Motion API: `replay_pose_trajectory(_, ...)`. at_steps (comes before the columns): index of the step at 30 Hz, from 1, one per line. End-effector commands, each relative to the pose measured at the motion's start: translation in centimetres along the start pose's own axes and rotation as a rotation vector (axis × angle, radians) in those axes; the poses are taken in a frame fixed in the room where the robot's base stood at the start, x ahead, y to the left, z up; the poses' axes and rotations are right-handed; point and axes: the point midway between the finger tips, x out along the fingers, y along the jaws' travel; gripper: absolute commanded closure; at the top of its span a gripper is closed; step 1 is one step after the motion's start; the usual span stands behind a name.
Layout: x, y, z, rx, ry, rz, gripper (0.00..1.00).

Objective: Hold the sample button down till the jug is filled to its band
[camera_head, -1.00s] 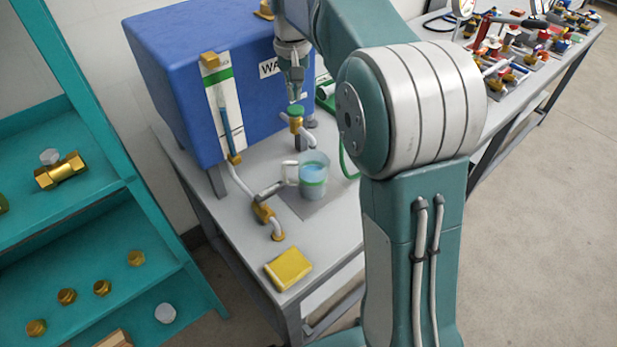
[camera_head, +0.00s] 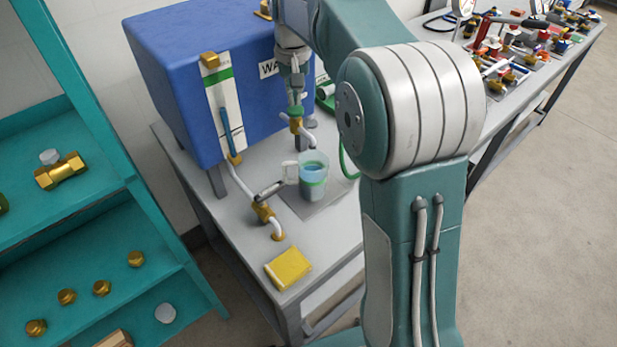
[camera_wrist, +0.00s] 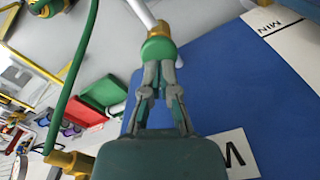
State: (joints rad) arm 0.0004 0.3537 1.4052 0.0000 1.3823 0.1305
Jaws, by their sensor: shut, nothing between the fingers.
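My gripper (camera_head: 297,103) is shut and empty. It points down at the green sample button (camera_head: 295,112) on top of the brass sample valve in front of the blue tank. In the wrist view the shut fingertips (camera_wrist: 159,70) meet the button (camera_wrist: 158,50) and appear to touch it; how far it is pressed cannot be told. The clear jug (camera_head: 313,172) stands upright under the valve's spout, its handle to the left. It has a green band (camera_head: 313,183) and holds blue water. The water surface shows through the upper wall; its exact height against the band is unclear.
The blue tank (camera_head: 185,60) carries a sight gauge (camera_head: 222,105) with a green mark. A brass valve with a grey lever (camera_head: 265,208) and a yellow pad (camera_head: 288,268) are at the bench's near left. A teal shelf (camera_head: 120,240) stands left.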

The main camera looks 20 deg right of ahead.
Motion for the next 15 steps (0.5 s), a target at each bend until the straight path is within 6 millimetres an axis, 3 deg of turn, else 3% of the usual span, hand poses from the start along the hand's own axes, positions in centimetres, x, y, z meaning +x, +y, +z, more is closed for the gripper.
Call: replay_pose_trajectory(15,1.4,0.0,0.0,0.0,0.0,0.0,1.0)
